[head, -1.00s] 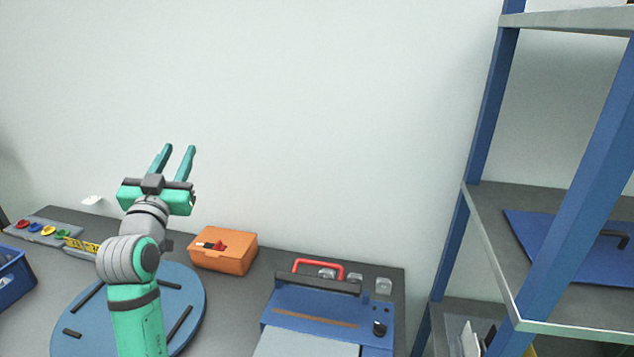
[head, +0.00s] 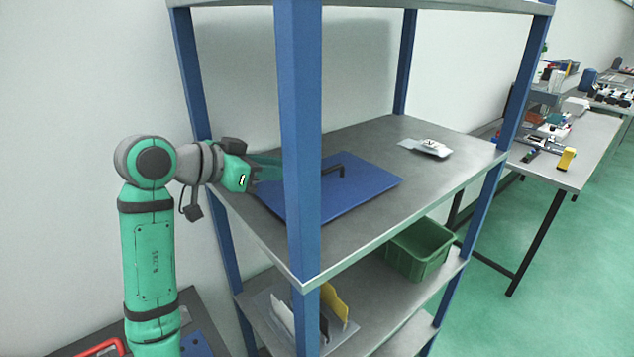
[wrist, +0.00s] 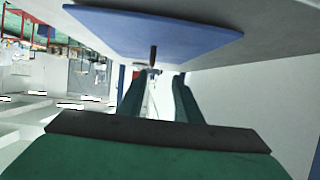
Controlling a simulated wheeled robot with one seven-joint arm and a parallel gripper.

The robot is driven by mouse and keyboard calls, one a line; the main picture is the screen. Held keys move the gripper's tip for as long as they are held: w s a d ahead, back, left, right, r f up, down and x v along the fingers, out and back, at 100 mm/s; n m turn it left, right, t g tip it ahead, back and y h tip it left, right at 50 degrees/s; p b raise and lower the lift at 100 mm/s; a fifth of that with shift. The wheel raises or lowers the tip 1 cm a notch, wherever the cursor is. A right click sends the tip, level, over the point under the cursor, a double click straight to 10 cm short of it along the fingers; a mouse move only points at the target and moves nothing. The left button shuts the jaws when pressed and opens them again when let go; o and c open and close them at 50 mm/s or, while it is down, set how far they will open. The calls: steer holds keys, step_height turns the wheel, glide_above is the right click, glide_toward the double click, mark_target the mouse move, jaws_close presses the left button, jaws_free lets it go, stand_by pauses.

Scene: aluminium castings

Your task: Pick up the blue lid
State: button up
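The blue lid (head: 365,188) is a flat blue panel with a dark bar handle (head: 335,170), lying on the grey middle shelf. Its left part is hidden behind the front blue post. My gripper (head: 270,167) points right at the lid's left side, its fingertips partly hidden by that post. In the wrist view the two teal fingers (wrist: 160,88) are apart with nothing held between them. The lid (wrist: 150,30) fills the top of that view, its dark handle (wrist: 153,56) just beyond the gap between the fingers.
The blue front post (head: 300,130) stands close to my fingers. A white packet (head: 428,148) lies on the shelf (head: 440,180) at right, with bare shelf around it. A green bin (head: 420,250) is below. A bench (head: 580,150) stands further right.

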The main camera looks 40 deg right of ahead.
mark_target(328, 170)
steer(key=shift+s+d, duration=0.45)
steer(key=shift+s+d+f+g, duration=0.1)
steer(key=shift+s+d+g, duration=0.05)
steer(key=shift+d+g, duration=0.2)
steer(key=x, duration=0.4)
steer(key=shift+s+d+f, duration=0.1)
steer(key=shift+d+f, duration=0.05)
steer(key=shift+d, duration=0.15)
steer(key=shift+s+d+f, duration=0.15)
steer(key=shift+s+d, duration=0.05)
steer(key=shift+d, duration=0.35)
steer(key=x, duration=0.4)
steer(key=shift+w+d+f, duration=0.1)
steer(key=shift+d, duration=0.05)
jaws_close()
